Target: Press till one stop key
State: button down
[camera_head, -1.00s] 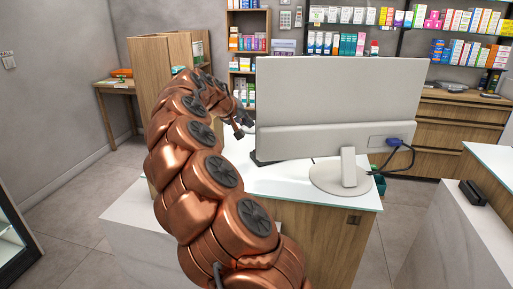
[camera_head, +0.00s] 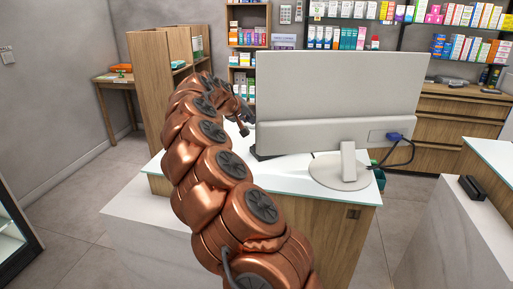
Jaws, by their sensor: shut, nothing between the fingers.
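The back of a white till monitor (camera_head: 338,98) stands on the counter (camera_head: 300,176) on a round foot. A dark edge (camera_head: 256,154) of something low shows at the left of the monitor's base; most of it is hidden. I see no stop key, as any keys are behind the monitor. My copper arm reaches past the monitor's left side and bends down at its far end. My gripper (camera_head: 243,117) is small and partly hidden there, shut and empty, beside the monitor's left edge. I cannot tell whether it touches anything.
The monitor, with a blue plug and cable (camera_head: 397,140), blocks the view of the counter behind it. Wooden partitions (camera_head: 165,75) stand at the left, and shelves of medicine boxes (camera_head: 470,50) line the back wall. A black device (camera_head: 472,188) sits on the right counter.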

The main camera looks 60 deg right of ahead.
aim_at(254, 146)
jog(key=shift+s+d+f+b, duration=0.15)
jog(key=shift+f+b, duration=0.35)
jog(key=shift+f, duration=0.7)
jog(key=shift+s+d+f+b, duration=0.15)
jog(key=shift+f+b, duration=0.4)
jog(key=shift+f, duration=0.7)
jog(key=shift+d+f+b, duration=0.15)
jog(key=shift+f+b, duration=0.35)
jog(key=shift+f, duration=0.7)
jog(key=shift+f, duration=0.4)
jog(key=shift+s+f+b, duration=0.1)
jog(key=shift+f+b, duration=0.15)
jog(key=shift+b, duration=0.05)
jog(key=shift+r, duration=0.2)
jog(key=shift+r+p, duration=0.3)
jog(key=shift+r, duration=0.2)
jog(key=shift+r, duration=0.15)
jog(key=shift+w+a+r+p, duration=0.1)
jog(key=shift+r+p, duration=0.25)
jog(key=shift+r, duration=0.4)
jog(key=shift+w+a+r+p, duration=0.15)
jog(key=shift+r+p, duration=0.15)
jog(key=shift+r, duration=0.5)
jog(key=shift+w+a+r+p, duration=0.1)
jog(key=shift+r+p, duration=0.25)
jog(key=shift+r, duration=0.4)
